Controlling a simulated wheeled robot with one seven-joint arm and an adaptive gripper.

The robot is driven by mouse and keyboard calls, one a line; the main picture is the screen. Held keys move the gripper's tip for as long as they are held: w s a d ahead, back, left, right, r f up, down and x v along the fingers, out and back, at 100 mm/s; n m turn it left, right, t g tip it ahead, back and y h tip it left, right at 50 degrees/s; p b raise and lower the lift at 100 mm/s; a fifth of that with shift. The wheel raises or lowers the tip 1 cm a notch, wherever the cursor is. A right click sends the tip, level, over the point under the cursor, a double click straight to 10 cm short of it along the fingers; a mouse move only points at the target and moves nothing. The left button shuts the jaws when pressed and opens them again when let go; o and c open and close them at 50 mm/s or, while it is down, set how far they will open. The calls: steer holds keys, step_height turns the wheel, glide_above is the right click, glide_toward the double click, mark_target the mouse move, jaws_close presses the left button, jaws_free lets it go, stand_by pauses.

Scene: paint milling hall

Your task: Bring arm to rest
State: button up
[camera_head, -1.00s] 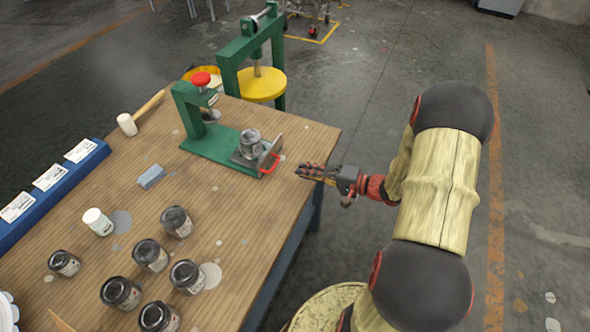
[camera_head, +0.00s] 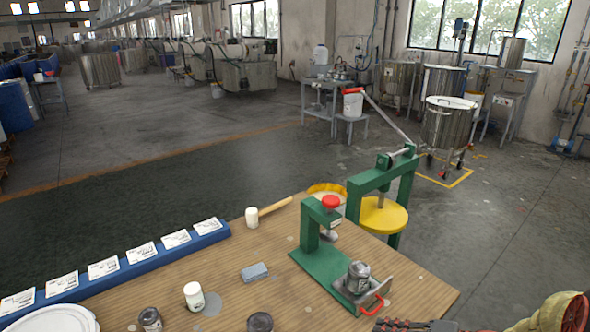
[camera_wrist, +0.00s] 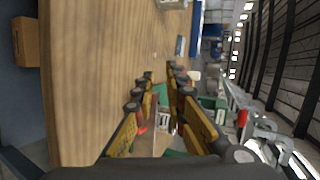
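My arm (camera_head: 560,312) shows only in part at the lower right corner of the head view. My gripper (camera_head: 385,325) is at the bottom edge there, just off the near right corner of the wooden table (camera_head: 420,290), and is cut off by the frame. In the wrist view my gripper (camera_wrist: 161,72) has its two yellow and black fingers apart, with nothing held between them. The table top (camera_wrist: 95,70) fills the left of that view, turned on its side.
A green press (camera_head: 322,262) with a grey can (camera_head: 358,277) and red handle stands near the table's right end. A taller green press with a yellow disc (camera_head: 383,215) stands behind. Jars, a mallet (camera_head: 252,217) and a blue rack (camera_head: 135,268) lie left. Floor at right is clear.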

steer(key=s+a+r+n+g+h, duration=0.4)
steer(key=s+a+r+n+g, duration=0.15)
steer(key=s+a+r, duration=0.45)
steer(key=s+d+r+n+t+h, duration=0.1)
steer(key=s+d+r+t+h, duration=0.2)
steer(key=s+r+h, duration=0.3)
steer(key=shift+s+d+r+n+h, duration=0.35)
steer(key=shift+s+d+r+h, duration=0.1)
steer(key=shift+s+d, duration=0.1)
